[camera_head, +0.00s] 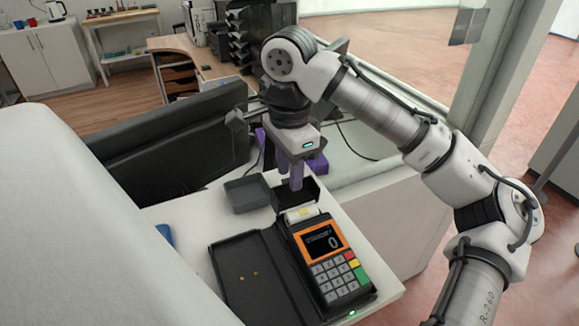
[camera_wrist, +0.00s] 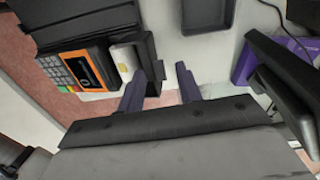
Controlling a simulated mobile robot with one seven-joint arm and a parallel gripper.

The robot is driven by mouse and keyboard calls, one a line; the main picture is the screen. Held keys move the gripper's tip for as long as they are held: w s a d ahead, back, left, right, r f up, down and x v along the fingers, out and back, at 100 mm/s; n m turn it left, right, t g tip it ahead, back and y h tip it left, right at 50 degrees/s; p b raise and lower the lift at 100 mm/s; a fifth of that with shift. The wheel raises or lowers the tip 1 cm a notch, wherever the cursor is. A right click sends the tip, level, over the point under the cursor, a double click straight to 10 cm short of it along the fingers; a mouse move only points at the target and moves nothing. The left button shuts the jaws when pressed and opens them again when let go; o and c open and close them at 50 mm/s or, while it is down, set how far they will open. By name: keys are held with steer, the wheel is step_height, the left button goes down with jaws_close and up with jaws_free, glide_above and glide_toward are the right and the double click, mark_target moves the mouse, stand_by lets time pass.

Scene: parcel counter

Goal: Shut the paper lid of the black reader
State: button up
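The black reader (camera_head: 297,243) has an orange-framed screen and a keypad, and lies on the white counter. Its paper lid (camera_head: 309,189) stands open at the far end, behind a white paper roll (camera_head: 302,214). In the wrist view the reader (camera_wrist: 85,68) is at the upper left, with the raised lid (camera_wrist: 152,50) beside the roll (camera_wrist: 125,60). My gripper (camera_head: 291,184) points down at the lid. Its two purple-grey fingers (camera_wrist: 160,82) are apart. The left finger is close to the lid; I cannot tell whether they touch.
A black cover flap (camera_head: 255,280) lies open left of the reader. A small dark grey tray (camera_head: 246,193) sits behind it. A purple stand (camera_head: 314,160) and a dark monitor (camera_head: 170,140) are further back. A blue object (camera_head: 165,235) lies at the left.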

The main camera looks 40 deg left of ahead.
jaws_close()
